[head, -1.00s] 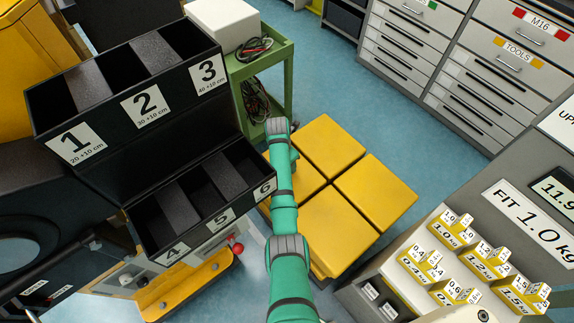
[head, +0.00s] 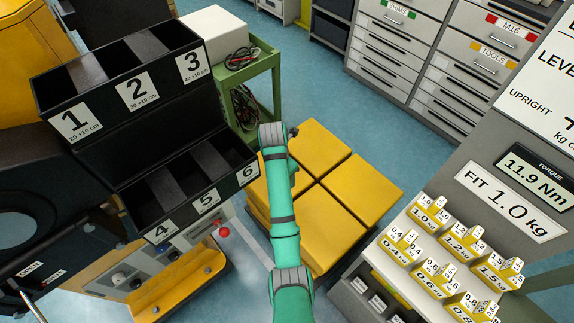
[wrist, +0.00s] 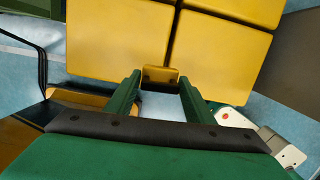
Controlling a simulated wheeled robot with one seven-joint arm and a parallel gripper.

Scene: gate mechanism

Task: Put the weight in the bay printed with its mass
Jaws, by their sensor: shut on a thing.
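My gripper (wrist: 160,82) shows in the wrist view with its two green fingers closed on a small yellow block (wrist: 160,76), which I take to be the weight. Its printed mass is not readable. The held block is above the yellow floor blocks or beside them; I cannot tell the height. At right, a grey stand carries several yellow pieces marked with masses, including 1.0 (head: 427,215), 1.2 (head: 462,240), 1.5 (head: 497,268), 0.4 (head: 402,246) and 0.6 (head: 434,279). A sign (head: 511,202) reads "FIT 1.0 kg".
A black two-tier rack with compartments numbered 1 to 6 (head: 135,92) stands at left; its visible compartments look empty. Large yellow blocks (head: 365,188) lie beside my arm. A green cart (head: 262,88) and grey drawers (head: 405,60) stand behind. A torque display (head: 535,178) reads 11.9 Nm.

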